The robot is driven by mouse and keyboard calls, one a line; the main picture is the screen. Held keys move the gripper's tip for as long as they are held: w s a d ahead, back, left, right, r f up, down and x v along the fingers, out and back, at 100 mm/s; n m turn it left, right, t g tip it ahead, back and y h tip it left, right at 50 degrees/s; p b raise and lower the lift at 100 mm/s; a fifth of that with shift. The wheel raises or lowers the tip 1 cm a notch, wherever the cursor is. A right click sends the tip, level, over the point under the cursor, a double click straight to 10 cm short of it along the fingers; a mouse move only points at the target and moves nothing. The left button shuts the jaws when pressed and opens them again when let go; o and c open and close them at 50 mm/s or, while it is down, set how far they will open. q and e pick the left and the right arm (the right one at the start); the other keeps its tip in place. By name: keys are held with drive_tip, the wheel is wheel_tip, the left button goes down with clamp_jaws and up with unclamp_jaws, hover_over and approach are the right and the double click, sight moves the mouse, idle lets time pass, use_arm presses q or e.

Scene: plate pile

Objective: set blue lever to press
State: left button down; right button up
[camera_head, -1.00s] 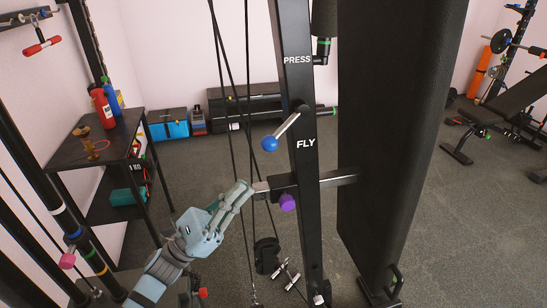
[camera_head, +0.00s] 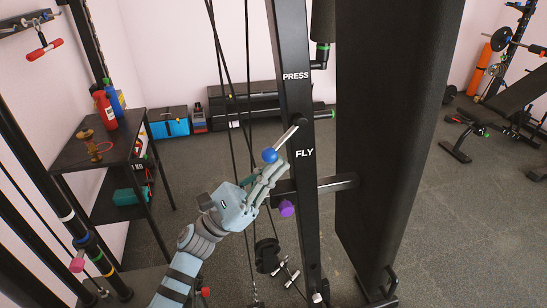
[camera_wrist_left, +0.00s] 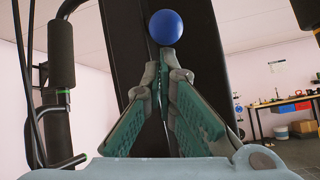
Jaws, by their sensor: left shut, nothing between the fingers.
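The blue lever (camera_head: 270,155) is a blue ball on a short metal rod, pivoted on the black upright (camera_head: 292,100) between the labels PRESS and FLY. Its ball end points down and to the left, near the FLY label. My left gripper (camera_head: 278,168) is shut and empty, with its fingertips just under the ball. In the left wrist view the blue ball (camera_wrist_left: 179,27) sits right above the closed fingertips (camera_wrist_left: 162,58); I cannot tell whether they touch. My right gripper is not in view.
A purple knob (camera_head: 286,208) sits on the crossbar below the lever. Black cables hang left of the upright. A large black pad (camera_head: 395,130) stands to the right. A dark shelf (camera_head: 95,150) with bottles is at the left.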

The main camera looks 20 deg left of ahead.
use_arm(q)
drive_tip(key=shift+w+d+r, duration=0.15)
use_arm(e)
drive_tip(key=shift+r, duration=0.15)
use_arm(q)
drive_tip(key=shift+a+r+g+y+p, duration=0.25)
drive_tip(key=shift+g+y+p, duration=0.05)
drive_tip(key=shift+p, duration=0.35)
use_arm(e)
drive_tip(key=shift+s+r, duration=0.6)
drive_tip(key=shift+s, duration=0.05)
use_arm(q)
drive_tip(key=shift+a, duration=0.1)
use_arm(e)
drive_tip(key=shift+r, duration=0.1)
